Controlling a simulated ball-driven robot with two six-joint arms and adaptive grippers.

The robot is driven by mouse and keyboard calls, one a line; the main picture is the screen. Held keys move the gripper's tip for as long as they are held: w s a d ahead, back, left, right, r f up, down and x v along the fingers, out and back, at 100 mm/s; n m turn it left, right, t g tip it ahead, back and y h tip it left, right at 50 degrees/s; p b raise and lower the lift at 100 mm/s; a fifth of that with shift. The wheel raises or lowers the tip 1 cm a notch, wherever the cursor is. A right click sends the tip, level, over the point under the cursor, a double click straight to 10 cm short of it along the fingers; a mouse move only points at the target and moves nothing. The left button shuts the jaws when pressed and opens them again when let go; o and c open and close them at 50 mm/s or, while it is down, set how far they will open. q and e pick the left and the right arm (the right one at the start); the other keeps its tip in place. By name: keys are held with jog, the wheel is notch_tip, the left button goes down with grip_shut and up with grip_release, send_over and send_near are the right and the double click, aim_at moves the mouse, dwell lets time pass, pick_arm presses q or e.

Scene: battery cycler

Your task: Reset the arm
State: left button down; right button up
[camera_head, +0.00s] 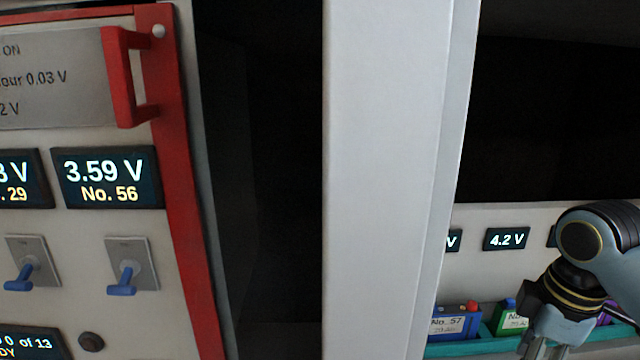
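My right arm comes in at the right edge of the head view. Its gripper (556,345) points down at the lower right, and its fingertips are cut off by the bottom edge, so its opening is unclear. It is in front of a teal tray (470,348) holding a blue battery labelled No. 57 (452,322) and a green battery (508,318). A purple thing (607,312) shows partly behind the gripper. My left gripper is not in view.
A light grey upright post (385,180) stands in the middle. At left is a panel with a red frame and red handle (120,80), a display reading 3.59 V No. 56 (108,178) and blue switches (122,280). A small display reads 4.2 V (506,239).

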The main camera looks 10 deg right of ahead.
jog(key=s+a+r+m+t, duration=0.1)
jog(key=s+a+m, duration=0.15)
jog(key=s, duration=0.25)
jog(key=s+a+m+t+h, duration=0.1)
jog(key=s+a+m, duration=0.1)
jog(key=s+m, duration=0.3)
jog(key=s+a+r+m, duration=0.1)
jog(key=s+a+m, duration=0.15)
jog(key=s, duration=0.35)
jog(key=s+d+f+b, duration=0.2)
jog(key=f+b, duration=0.8)
jog(key=f, duration=2.6)
jog(key=s+f+b, duration=0.3)
jog(key=s+f, duration=0.3)
jog(key=f, duration=0.3)
jog(key=s+d+f+g+b, duration=0.1)
jog(key=s+f+b, duration=0.2)
jog(key=s+f, duration=0.3)
jog(key=s+d+f+g+b, duration=0.1)
jog(key=s+f+b, duration=0.3)
jog(key=f, duration=0.8)
jog(key=shift+s, duration=0.9)
jog(key=shift+s+d, duration=0.1)
jog(key=shift+s, duration=0.15)
